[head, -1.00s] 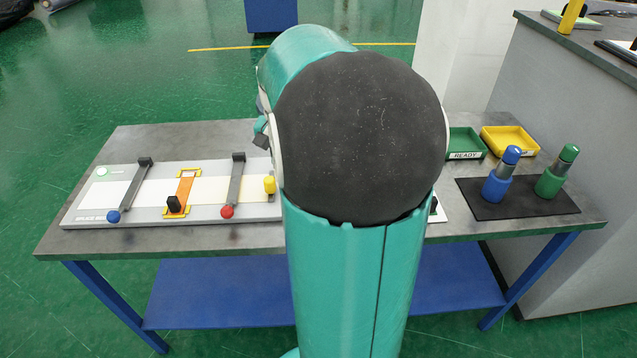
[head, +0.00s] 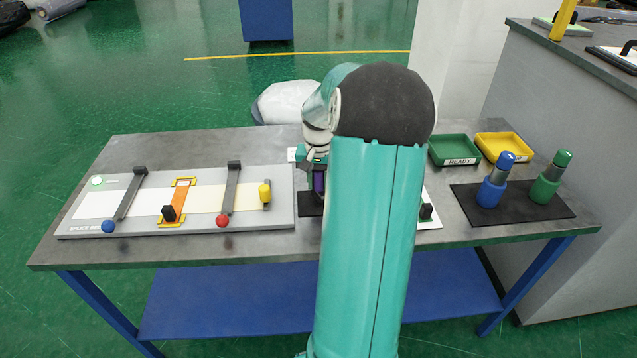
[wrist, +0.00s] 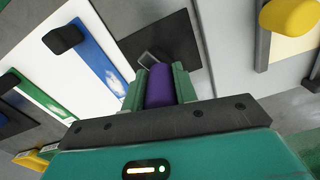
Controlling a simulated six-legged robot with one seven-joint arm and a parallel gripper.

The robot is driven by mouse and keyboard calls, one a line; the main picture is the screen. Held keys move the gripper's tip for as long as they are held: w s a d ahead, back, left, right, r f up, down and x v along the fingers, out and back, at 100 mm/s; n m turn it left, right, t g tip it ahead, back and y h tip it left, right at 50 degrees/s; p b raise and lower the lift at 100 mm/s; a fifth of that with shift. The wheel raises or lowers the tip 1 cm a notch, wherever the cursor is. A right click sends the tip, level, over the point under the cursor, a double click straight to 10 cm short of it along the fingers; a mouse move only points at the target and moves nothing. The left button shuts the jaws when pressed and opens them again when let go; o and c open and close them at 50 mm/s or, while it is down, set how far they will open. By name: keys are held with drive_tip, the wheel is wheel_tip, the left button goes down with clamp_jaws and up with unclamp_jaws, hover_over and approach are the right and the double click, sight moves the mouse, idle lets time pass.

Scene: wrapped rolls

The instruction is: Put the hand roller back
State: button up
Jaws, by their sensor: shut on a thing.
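My gripper (head: 317,165) is over the table, just right of the splice board. In the wrist view its two green fingers (wrist: 160,88) are shut on the purple handle of the hand roller (wrist: 159,87). A small grey metal part shows just beyond the handle. In the head view the purple handle (head: 319,181) points down, partly hidden by my arm. A dark mat (head: 308,206) lies below it and also shows in the wrist view (wrist: 178,32). I cannot tell whether the roller touches the mat.
The splice board (head: 80,224) with its levers and yellow knob (head: 265,191) is close on the left. A white card (head: 432,218) with black knobs is on the right, mostly behind my arm. Green (head: 436,152) and yellow (head: 484,144) trays and two bottles on a black mat (head: 530,211) stand farther right.

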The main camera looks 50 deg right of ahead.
drive_tip(key=shift+f, duration=0.3)
drive_tip(key=shift+f, duration=0.2)
drive_tip(key=o, duration=1)
drive_tip(key=shift+c, duration=0.2)
